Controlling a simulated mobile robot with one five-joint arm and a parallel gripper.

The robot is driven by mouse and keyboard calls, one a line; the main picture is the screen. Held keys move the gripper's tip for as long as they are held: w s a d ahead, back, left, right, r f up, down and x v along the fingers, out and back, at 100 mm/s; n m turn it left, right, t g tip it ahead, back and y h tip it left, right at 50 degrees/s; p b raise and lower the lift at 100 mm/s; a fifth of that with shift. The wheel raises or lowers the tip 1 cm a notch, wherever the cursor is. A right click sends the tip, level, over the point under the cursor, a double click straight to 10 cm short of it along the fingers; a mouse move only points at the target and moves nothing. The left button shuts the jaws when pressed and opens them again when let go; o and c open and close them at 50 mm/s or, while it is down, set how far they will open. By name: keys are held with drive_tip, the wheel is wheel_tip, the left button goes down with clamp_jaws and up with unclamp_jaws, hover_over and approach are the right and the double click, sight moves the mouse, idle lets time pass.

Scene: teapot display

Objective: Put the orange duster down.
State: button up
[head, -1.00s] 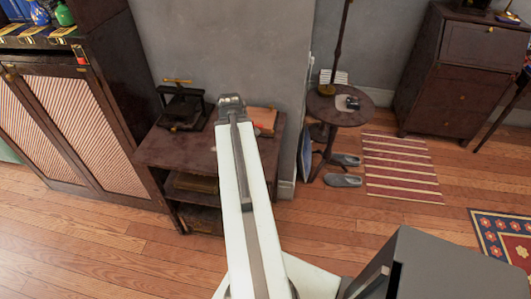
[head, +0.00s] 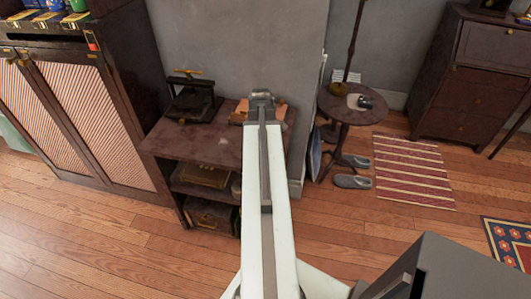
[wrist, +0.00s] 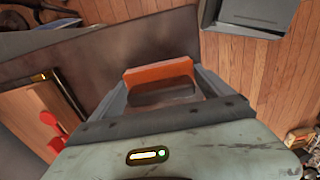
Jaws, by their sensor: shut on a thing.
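The orange duster (wrist: 158,72) is in my gripper (wrist: 163,88) in the wrist view. It has an orange body with a dark side facing the camera, and the two grey fingers close on its ends. Behind it lies the dark top of the low wooden table. In the head view my gripper (head: 262,97) is over the right back part of this table (head: 190,142), near the wall. The duster is hidden there behind my arm. I cannot tell whether it touches the tabletop.
A black press (head: 190,97) stands at the table's back left. A light wooden object with red knobs (wrist: 48,118) is beside my gripper. A tall cabinet (head: 85,115) stands left; a small round table (head: 345,108) and grey slippers (head: 352,181) are right. The table's middle is mostly clear.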

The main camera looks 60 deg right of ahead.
drive_tip(key=shift+r, duration=0.1)
drive_tip(key=shift+f, duration=0.3)
drive_tip(key=o, duration=0.9)
drive_tip(key=shift+r, duration=0.15)
drive_tip(key=shift+r, duration=0.1)
wheel_tip(320, 180, up, 12)
drive_tip(key=p, duration=1.2)
drive_tip(key=shift+r+p, duration=0.15)
drive_tip(key=shift+p, duration=0.15)
